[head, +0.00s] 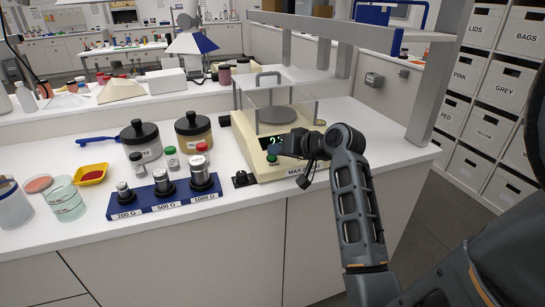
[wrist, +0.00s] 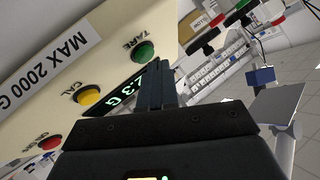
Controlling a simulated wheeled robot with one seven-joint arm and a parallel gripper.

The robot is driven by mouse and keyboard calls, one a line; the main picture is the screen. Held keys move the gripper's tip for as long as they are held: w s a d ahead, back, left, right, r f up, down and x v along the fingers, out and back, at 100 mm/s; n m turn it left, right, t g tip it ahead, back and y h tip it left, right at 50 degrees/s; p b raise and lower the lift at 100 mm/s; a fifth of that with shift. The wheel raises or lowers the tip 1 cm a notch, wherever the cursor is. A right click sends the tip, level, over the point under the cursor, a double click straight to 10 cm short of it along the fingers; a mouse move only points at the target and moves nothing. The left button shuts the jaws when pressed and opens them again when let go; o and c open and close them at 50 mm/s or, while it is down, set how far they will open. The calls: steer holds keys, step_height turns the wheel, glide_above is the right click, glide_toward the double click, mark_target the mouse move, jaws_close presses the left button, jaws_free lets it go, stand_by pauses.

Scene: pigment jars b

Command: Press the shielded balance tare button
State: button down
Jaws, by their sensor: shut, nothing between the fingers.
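The shielded balance (head: 252,168) is a cream body with a clear box around a round grey pan (head: 278,115), on the white counter. Its green TARE button (head: 272,158) is on the front panel, beside the lit display. In the wrist view the green button (wrist: 144,52) sits just beyond and left of the fingertips, beside the display (wrist: 128,85). My gripper (head: 274,149) is shut and empty, low over the panel; its fingers (wrist: 152,82) cover part of the display. I cannot tell whether the fingertips touch the panel.
A yellow CAL button (wrist: 88,95) and a red button (wrist: 50,142) lie along the same panel. A blue weight rack (head: 165,200) with three weights stands left of the balance. Dark-lidded jars (head: 193,135) stand behind it. A grey shelf post (head: 428,90) rises at right.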

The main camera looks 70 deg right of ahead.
steer(key=shift+w+d+f, duration=0.1)
steer(key=shift+d+f, duration=0.05)
steer(key=shift+f, duration=0.2)
stand_by(0.4)
steer(key=shift+s+a+r+p, duration=0.15)
steer(key=shift+r+p, duration=0.25)
steer(key=shift+r, duration=0.05)
steer(key=shift+s+a+r+p, duration=0.1)
steer(key=shift+a+r+p, duration=0.05)
steer(key=shift+r+p, duration=0.25)
steer(key=shift+r, duration=0.1)
steer(key=r+p, duration=0.1)
steer(key=p, duration=0.1)
steer(key=r, duration=0.1)
steer(key=shift+s+a+r+p, duration=0.3)
steer(key=shift+a+r+p, duration=0.05)
steer(key=shift+p, duration=0.05)
steer(key=r, duration=0.1)
steer(key=a+r+p, duration=0.1)
steer(key=shift+s+r, duration=0.35)
